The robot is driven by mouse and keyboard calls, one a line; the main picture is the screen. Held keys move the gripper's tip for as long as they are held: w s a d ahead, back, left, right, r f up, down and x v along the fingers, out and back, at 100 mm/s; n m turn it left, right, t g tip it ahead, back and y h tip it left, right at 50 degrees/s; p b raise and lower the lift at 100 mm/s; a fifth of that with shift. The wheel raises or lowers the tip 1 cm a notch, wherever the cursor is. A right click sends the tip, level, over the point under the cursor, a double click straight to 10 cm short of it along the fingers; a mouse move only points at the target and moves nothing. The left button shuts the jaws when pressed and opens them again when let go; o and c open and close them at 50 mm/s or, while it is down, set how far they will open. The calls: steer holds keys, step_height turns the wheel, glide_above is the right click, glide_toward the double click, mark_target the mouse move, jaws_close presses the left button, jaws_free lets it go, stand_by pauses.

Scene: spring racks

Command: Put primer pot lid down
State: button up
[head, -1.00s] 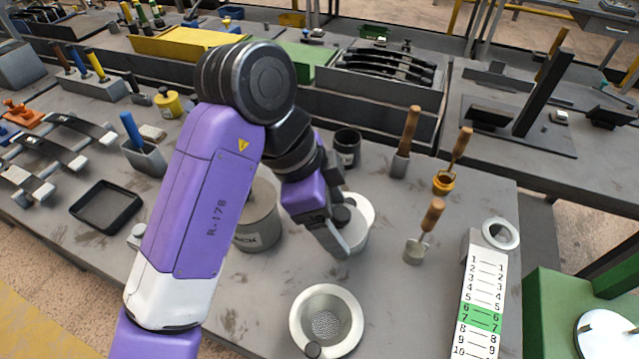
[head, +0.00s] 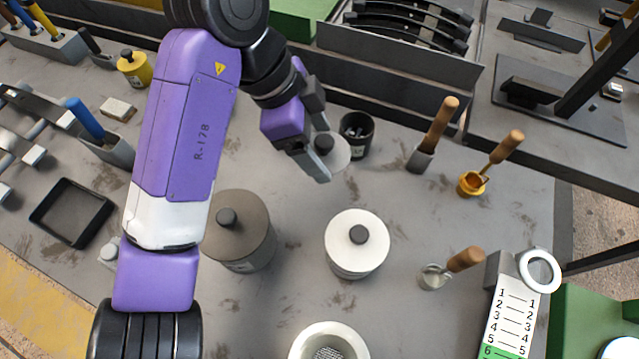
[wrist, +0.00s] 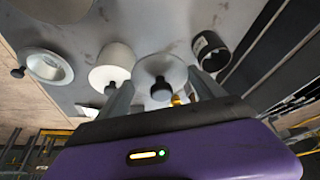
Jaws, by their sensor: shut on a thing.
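My gripper (head: 321,160) is shut on the dark knob of a pale round lid (head: 338,154). The lid also shows between the fingers in the wrist view (wrist: 160,73). In the head view it lies just left of and in front of a dark cup, partly hidden by the fingers. I cannot tell whether it touches the table. A white pot (head: 355,262) with a dark knob on its top stands nearer, to the right of my gripper; it also shows in the wrist view (wrist: 110,62). No label on it is readable.
A grey-brown lidded pot (head: 240,245) stands in front at the left. The dark cup (head: 356,137) stands close behind the lid. A strainer funnel (head: 330,343) is at the near edge. Wooden-handled tools (head: 437,130) stand right. Table between the pots and cup is bare.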

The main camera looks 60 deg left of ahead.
mark_target(325, 199)
step_height(325, 199, down, 17)
steer(key=shift+r+p, duration=0.2)
steer(key=shift+p, duration=0.6)
steer(key=o, duration=1.4)
steer(key=shift+f, duration=0.1)
steer(key=b+v, duration=0.2)
steer(key=v, duration=1)
steer(key=shift+r, duration=0.2)
